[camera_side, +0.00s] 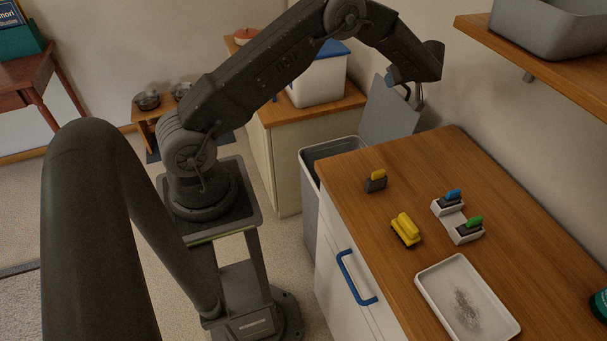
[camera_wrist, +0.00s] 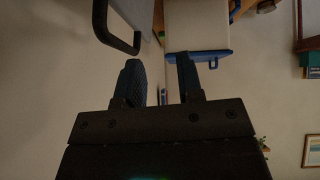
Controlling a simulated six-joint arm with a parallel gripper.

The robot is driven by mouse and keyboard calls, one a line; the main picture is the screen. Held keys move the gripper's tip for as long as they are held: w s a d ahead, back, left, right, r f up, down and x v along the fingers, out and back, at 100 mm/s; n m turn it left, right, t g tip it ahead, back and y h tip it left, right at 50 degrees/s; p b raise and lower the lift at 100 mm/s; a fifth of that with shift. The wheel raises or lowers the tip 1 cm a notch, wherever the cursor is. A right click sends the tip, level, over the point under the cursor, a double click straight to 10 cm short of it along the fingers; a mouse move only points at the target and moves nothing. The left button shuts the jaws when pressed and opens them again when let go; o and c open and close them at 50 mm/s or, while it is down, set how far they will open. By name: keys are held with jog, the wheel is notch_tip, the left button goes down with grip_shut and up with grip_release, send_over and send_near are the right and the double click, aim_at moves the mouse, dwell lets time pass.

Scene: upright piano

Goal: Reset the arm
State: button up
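My gripper (camera_side: 405,88) is raised above the far end of the wooden counter (camera_side: 480,175), near the open grey lid of a bin (camera_side: 385,115). It touches nothing that I can see. In the wrist view my gripper (camera_wrist: 160,75) shows two dark fingers spread apart with an empty gap between them.
The counter holds a yellow-topped dark block (camera_side: 376,182), a yellow object (camera_side: 405,229), blue-topped (camera_side: 452,198) and green-topped (camera_side: 472,225) pieces in white holders, and a smudged white tray (camera_side: 440,285). A wooden shelf (camera_side: 540,62) with a grey tub juts from the wall.

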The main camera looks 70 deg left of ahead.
jog(key=shift+d+r, duration=0.25)
